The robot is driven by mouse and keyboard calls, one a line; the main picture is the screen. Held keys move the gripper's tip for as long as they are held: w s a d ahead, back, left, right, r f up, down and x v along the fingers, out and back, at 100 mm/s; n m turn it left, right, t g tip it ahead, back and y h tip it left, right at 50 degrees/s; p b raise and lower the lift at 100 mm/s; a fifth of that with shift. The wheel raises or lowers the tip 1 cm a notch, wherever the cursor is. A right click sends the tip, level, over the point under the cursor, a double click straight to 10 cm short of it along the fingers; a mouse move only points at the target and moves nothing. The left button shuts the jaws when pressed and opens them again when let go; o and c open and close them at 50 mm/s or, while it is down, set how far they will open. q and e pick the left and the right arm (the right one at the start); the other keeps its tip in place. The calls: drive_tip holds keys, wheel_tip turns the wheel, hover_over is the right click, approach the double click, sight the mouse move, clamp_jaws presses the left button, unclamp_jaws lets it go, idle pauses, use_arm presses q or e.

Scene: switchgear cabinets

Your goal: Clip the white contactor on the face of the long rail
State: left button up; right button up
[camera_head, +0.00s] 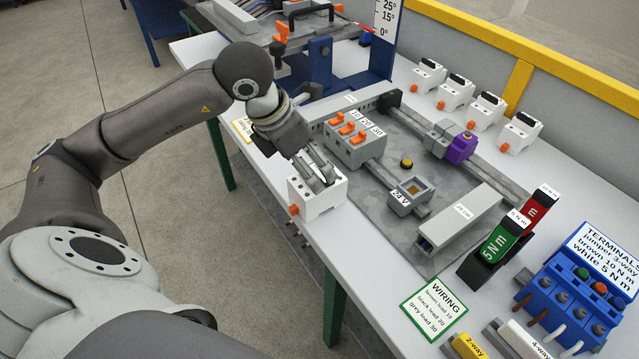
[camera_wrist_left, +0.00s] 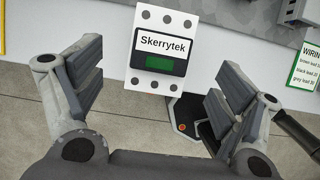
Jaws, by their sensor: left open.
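The white contactor (camera_head: 318,198) stands near the table's front edge, with an orange tab low on its left side. In the left wrist view the contactor (camera_wrist_left: 160,75) shows its Skerrytek label and a green panel. My left gripper (camera_head: 322,178) is over the contactor in the head view and partly hides its top. In the wrist view the left gripper (camera_wrist_left: 156,82) is open and empty, its fingers spread wider than the contactor. Contact cannot be told. The long rail (camera_head: 492,170) runs across the grey panel and carries a grey and purple device (camera_head: 461,147). My right gripper is not in view.
A block with orange levers (camera_head: 355,140) and a 24V unit (camera_head: 408,197) sit on the panel between the contactor and long rail. Several white units (camera_head: 455,92) line the table's back. Green and red torque tools (camera_head: 500,242) and a blue terminal box (camera_head: 570,300) stand right.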

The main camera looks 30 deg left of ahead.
use_arm(q)
drive_tip(key=shift+x, duration=0.8)
drive_tip(key=shift+w+d+f, duration=0.1)
drive_tip(key=shift+f, duration=0.25)
drive_tip(key=x, duration=0.2)
drive_tip(key=p+x, duration=0.1)
drive_tip(key=x, duration=0.1)
drive_tip(key=shift+f+p, duration=0.1)
drive_tip(key=shift+p, duration=0.2)
drive_tip(key=shift+f, duration=0.25)
drive_tip(key=shift+c, duration=0.6)
drive_tip(key=c, duration=1.4)
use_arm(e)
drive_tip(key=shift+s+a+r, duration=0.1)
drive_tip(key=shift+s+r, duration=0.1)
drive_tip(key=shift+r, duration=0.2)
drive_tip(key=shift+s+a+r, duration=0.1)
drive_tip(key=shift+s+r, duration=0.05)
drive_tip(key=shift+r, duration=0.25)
